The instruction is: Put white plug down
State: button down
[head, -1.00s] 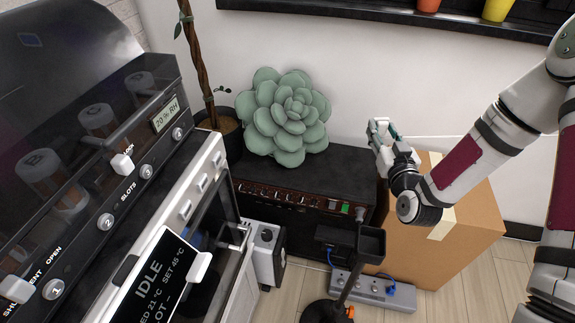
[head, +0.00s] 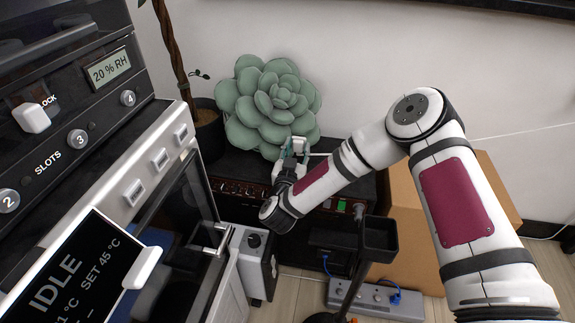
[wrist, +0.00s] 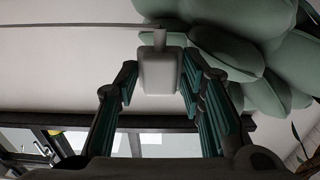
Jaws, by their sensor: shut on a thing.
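My gripper (head: 293,150) is in front of the green succulent pillow, above the black amplifier's top in the head view. It is shut on the white plug, and its dark teal finger pads also show in the wrist view (wrist: 160,92). The white plug (wrist: 159,72) is a small pale block between the fingertips in the wrist view, with a thin cord running left from its far end. In the head view the plug is too small to make out clearly. Whether it touches anything besides the fingers cannot be told.
The succulent pillow (head: 262,108) rests on the black amplifier (head: 232,170). A cardboard box (head: 407,215) stands to the right. A grey power strip (head: 350,296) with a blue plug lies on the floor. A black stand (head: 372,240) rises in front. The dry cabinet (head: 60,150) fills the left.

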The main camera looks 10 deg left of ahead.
notch_tip(320, 180, down, 7)
jog(key=shift+f+b, duration=0.15)
jog(key=shift+b, duration=1)
jog(key=shift+f, duration=0.15)
jog(key=c, duration=1.1)
grip_release()
jog(key=shift+o, duration=0.2)
jog(key=shift+s+r, duration=0.1)
jog(key=shift+r, duration=0.1)
jog(key=s+p, duration=0.6)
jog(key=s, duration=0.5)
jog(key=shift+s+a, duration=0.2)
jog(key=shift+s, duration=0.15)
